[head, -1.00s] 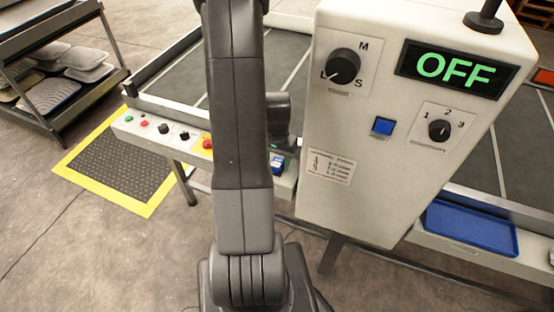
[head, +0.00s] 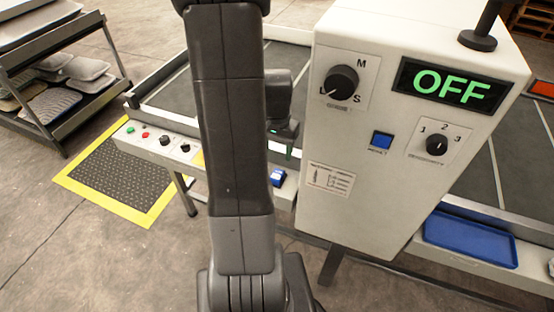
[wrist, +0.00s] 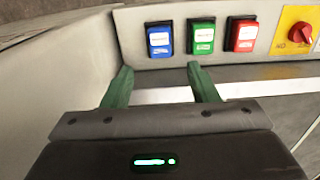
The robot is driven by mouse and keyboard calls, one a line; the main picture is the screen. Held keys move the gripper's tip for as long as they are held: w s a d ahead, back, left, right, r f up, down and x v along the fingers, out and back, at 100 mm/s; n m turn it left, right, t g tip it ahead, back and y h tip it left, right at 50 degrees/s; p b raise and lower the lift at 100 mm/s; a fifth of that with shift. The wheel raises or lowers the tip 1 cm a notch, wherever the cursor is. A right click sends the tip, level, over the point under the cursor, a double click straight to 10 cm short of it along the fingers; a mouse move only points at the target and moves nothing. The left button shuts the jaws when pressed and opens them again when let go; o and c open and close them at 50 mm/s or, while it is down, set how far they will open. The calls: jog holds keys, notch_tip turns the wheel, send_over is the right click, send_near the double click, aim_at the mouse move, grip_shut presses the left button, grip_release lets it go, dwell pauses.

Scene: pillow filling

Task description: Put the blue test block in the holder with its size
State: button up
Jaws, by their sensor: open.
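The blue block (wrist: 159,40) with a white label sits in a dark slot on the pale ledge in the wrist view. In the head view a blue piece (head: 277,177) shows on the ledge beside my arm. A green block (wrist: 201,36) and a red block (wrist: 243,35), also labelled, sit in similar slots to its right. My gripper (wrist: 160,71) is open, with its two green fingers apart and nothing between them. I cannot tell the distance or the blocks' sizes.
A pale console (head: 400,150) reading OFF stands right of my arm. A pale wall (wrist: 60,75) rises left of my gripper in the wrist view. A red knob on yellow (wrist: 300,35) is at the right. A blue tray (head: 470,238) lies on the right ledge.

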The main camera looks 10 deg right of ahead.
aim_at(277, 174)
notch_tip(277, 174, up, 2)
jog(key=shift+r, duration=0.1)
dwell(0.4)
notch_tip(277, 174, down, 12)
jog(key=shift+f+b, duration=0.25)
jog(key=shift+b, duration=0.3)
jog(key=shift+r, duration=0.7)
